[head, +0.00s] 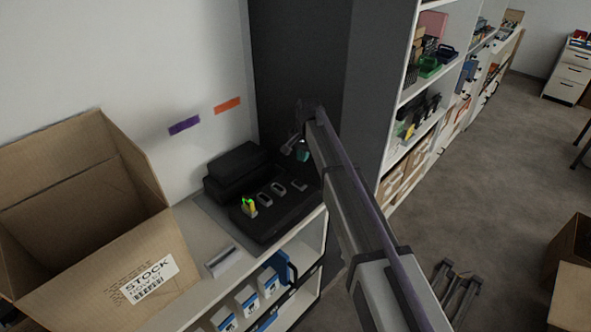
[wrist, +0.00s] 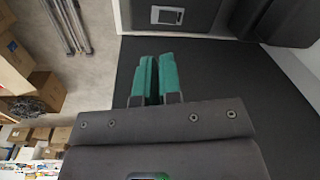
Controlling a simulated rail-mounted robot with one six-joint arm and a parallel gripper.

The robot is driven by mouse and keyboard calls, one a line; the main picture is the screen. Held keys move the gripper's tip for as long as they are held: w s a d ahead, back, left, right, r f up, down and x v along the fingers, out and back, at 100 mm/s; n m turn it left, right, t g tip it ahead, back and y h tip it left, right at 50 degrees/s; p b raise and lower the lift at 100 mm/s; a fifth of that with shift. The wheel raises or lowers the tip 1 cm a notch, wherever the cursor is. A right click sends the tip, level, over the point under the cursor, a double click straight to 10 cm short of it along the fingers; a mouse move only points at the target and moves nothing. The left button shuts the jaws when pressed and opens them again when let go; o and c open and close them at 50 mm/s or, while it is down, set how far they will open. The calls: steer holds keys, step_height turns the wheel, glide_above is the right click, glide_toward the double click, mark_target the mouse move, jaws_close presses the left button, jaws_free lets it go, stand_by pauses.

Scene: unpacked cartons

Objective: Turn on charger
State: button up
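The charger (head: 283,214) is a low black unit with a row of pale-rimmed bays, on the shelf top in the head view. A yellow battery (head: 249,207) with a bright green light stands in its left bay. My gripper (head: 303,154) is above the charger's right rear end, and the arm hides part of that end. In the wrist view my gripper's green fingertips (wrist: 157,79) are side by side with almost no gap, with nothing visible between them. A pale-framed bay or panel (wrist: 168,15) shows beyond them. I cannot make out a power switch.
An open carton (head: 150,250) stands left of the charger. Stacked black cases (head: 238,168) lie behind it. A small grey-white block (head: 222,261) is in front. A tall dark cabinet side (head: 290,80) rises behind the gripper. Open floor (head: 500,160) is at the right.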

mark_target(297, 182)
steer(key=w+m, duration=0.1)
steer(key=w, duration=0.1)
steer(key=w+a+m, duration=0.1)
steer(key=w, duration=0.1)
steer(key=shift+a+f, duration=0.1)
jaws_close()
steer(key=shift+m, duration=0.7)
steer(key=f+b, duration=0.9)
steer(key=a+f+b, duration=0.1)
steer(key=f+b, duration=0.3)
steer(key=b, duration=0.1)
steer(key=shift+f, duration=0.4)
steer(key=shift+w, duration=0.1)
steer(key=shift+a+f+b, duration=0.1)
steer(key=shift+f+b, duration=0.25)
steer(key=shift+b, duration=0.1)
steer(key=shift+r, duration=0.2)
